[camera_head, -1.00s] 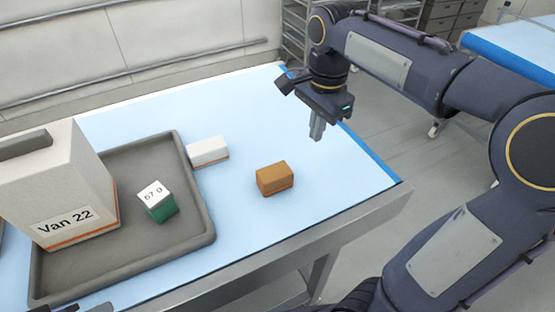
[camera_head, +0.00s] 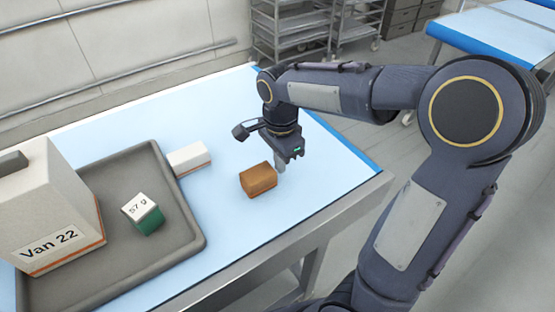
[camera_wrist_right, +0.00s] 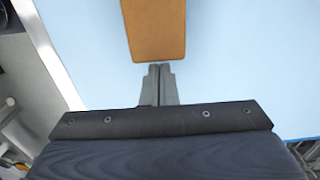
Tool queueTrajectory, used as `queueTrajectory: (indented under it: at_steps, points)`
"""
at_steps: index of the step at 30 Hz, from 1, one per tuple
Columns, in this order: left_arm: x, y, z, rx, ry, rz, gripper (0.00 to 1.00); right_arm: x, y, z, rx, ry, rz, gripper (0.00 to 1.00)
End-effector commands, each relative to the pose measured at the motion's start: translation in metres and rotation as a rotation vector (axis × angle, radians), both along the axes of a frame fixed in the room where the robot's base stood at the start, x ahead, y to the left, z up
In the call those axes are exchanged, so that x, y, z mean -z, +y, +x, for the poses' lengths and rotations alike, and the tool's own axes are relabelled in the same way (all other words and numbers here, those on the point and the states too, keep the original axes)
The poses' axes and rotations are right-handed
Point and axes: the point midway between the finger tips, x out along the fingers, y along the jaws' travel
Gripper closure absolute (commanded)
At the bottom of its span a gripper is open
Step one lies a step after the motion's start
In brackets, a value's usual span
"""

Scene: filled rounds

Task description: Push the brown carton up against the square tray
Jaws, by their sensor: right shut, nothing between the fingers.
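The brown carton (camera_head: 258,180) lies on the blue table top, right of the square tray (camera_head: 196,243), with a strip of bare blue between them. My right gripper (camera_head: 281,168) is shut and empty, low at the carton's right side. In the right wrist view the shut fingertips (camera_wrist_right: 160,68) are right at the near end of the carton (camera_wrist_right: 154,30); I cannot tell whether they touch it. A little bottom part of the left arm is not clearly seen, and my left gripper is not in view.
A white carton (camera_head: 189,158) stands against the tray's right rim. In the tray are a green-and-white block (camera_head: 143,213) and a large box (camera_head: 50,215) labelled Van 22. The table's blue right edge (camera_head: 345,145) is close behind my right gripper.

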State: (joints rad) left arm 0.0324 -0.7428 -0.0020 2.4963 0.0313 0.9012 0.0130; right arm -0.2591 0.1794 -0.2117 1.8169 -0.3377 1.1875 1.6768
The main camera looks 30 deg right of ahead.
Motion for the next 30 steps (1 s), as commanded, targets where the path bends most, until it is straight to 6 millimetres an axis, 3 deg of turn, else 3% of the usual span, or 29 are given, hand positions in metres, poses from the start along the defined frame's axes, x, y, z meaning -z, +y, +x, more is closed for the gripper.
queueTrajectory:
  at_steps: [16, 20, 27, 30]
  points:
    - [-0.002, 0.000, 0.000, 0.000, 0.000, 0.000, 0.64, 0.000, 0.013, -0.001, -0.003, 0.001, 0.000, 1.00]
    - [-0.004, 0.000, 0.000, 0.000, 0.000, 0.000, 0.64, -0.001, 0.040, -0.003, -0.010, 0.002, 0.000, 1.00]
    - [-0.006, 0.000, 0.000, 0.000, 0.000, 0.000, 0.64, 0.000, 0.105, -0.008, -0.008, 0.001, 0.000, 1.00]
    - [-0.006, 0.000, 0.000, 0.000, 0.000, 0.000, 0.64, 0.000, 0.121, -0.010, -0.006, 0.001, 0.000, 1.00]
